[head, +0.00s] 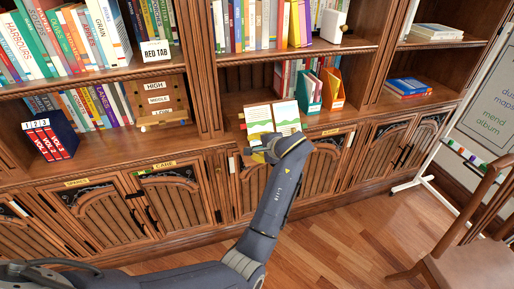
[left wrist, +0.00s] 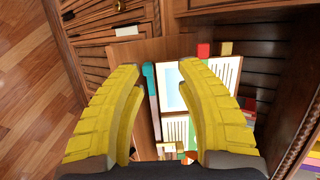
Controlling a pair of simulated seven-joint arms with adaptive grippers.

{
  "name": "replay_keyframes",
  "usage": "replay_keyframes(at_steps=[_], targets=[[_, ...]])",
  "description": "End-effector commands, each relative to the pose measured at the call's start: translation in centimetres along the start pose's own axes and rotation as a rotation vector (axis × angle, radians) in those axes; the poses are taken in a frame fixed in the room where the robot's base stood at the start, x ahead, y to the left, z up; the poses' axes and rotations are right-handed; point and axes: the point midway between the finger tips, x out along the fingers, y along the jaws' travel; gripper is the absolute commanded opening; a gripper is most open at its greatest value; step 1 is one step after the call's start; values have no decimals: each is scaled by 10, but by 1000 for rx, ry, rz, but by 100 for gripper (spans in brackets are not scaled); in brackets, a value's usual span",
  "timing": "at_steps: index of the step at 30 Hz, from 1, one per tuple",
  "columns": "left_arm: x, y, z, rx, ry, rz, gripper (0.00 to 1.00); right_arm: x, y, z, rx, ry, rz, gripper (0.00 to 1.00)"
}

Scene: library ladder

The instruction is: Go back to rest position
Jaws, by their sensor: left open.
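My left arm reaches in from the lower left in the head view. Its gripper (head: 260,154) is just in front of an open picture book (head: 286,114) on the cabinet ledge; the wrist mostly hides the fingers there. In the left wrist view the two yellow fingers (left wrist: 160,72) are spread apart with nothing gripped. The open book (left wrist: 222,72) shows beyond and between them. I cannot tell whether a finger touches it. My right gripper is in neither view.
Teal and orange file holders (head: 333,90) stand right of the book. A box of volumes (head: 50,136) and a label board (head: 157,100) are to the left. A wooden chair (head: 465,262) stands at lower right, and a whiteboard stand (head: 430,178) behind it. Wood floor (head: 345,250) is clear in front.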

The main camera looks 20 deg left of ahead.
Motion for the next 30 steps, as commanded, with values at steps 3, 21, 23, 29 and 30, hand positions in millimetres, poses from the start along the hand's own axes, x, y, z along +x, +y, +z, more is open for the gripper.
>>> replay_keyframes(at_steps=[3, 21, 23, 29, 30], targets=[[-12, 14, -11, 3, 23, 26, 36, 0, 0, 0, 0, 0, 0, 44], [30, 14, -13, 5, 23, 23, 36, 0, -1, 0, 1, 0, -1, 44], [38, 14, -13, 5, 23, 23, 36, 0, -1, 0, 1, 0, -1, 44], [60, 14, -14, 3, 24, 23, 36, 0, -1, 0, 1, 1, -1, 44], [63, 14, -14, 4, 24, 23, 36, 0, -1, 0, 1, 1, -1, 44]])
